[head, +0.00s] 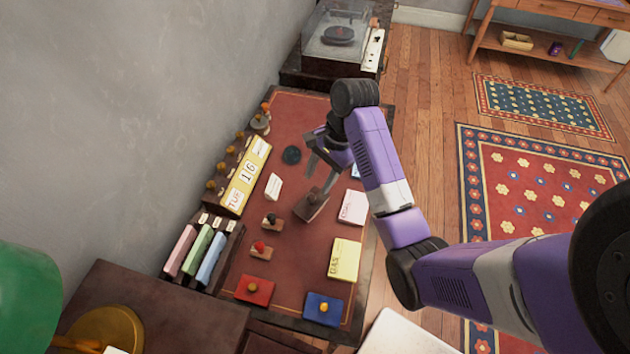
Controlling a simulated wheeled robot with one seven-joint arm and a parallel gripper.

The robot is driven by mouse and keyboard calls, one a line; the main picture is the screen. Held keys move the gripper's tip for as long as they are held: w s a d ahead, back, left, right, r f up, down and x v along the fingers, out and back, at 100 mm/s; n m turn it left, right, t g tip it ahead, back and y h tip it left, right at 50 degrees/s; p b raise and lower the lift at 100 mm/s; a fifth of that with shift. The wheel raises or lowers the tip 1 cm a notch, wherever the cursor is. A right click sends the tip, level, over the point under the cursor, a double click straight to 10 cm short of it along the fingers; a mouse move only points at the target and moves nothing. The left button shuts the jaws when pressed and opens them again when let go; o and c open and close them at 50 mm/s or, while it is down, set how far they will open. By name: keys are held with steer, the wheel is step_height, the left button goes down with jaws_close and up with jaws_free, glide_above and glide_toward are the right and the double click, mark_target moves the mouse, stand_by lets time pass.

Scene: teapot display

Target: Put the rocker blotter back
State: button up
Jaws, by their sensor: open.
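A brown, tilted-looking block (311,207) lies on the reddish desk top (300,285), just below my gripper; it may be the rocker blotter, but its shape is partly unclear. My gripper (318,178) hangs over the middle of the desk, pointing down, with its fingers apart. The near finger appears to overlap the block's upper end in the picture. I cannot tell whether they touch. Two small wooden pieces stand to the block's left, one with a dark knob (271,221) and one with a red knob (262,251).
A perpetual calendar (243,178) and a rack of coloured binders (197,250) line the wall side. Pink (353,207) and yellow (344,259) pads lie right. Red (254,290) and blue (324,309) knobbed pads lie in front. A record player (342,36) stands behind.

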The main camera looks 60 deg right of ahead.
steer(key=shift+p+v, duration=2)
steer(key=shift+v, duration=0.45)
steer(key=s+a+f+n+t, duration=0.1)
steer(key=a+f+n, duration=0.1)
steer(key=a, duration=0.3)
steer(key=s+a+f+n+t+h, duration=0.1)
steer(key=a+f+n, duration=0.1)
steer(key=a+f, duration=0.2)
steer(key=s+a+f+n+t+h, duration=0.1)
steer(key=a+f+t, duration=0.1)
steer(key=a, duration=0.4)
steer(key=shift+s+f+n, duration=0.4)
steer(key=shift+f, duration=0.25)
steer(key=s+a+r+n+t+h, duration=0.2)
steer(key=s+a+r+n+t, duration=0.35)
steer(key=s+r+n, duration=0.5)
steer(key=s+a+r+n+t, duration=0.1)
steer(key=s+r+n, duration=0.1)
steer(key=s+r, duration=0.2)
steer(key=s+a+r+n+t+y, duration=0.1)
steer(key=s+r, duration=0.3)
steer(key=r, duration=0.4)
steer(key=shift+s+a+r+n+t, duration=0.25)
steer(key=shift+a+r+n+t, duration=0.1)
steer(key=shift+t, duration=0.4)
steer(key=shift+f, duration=0.1)
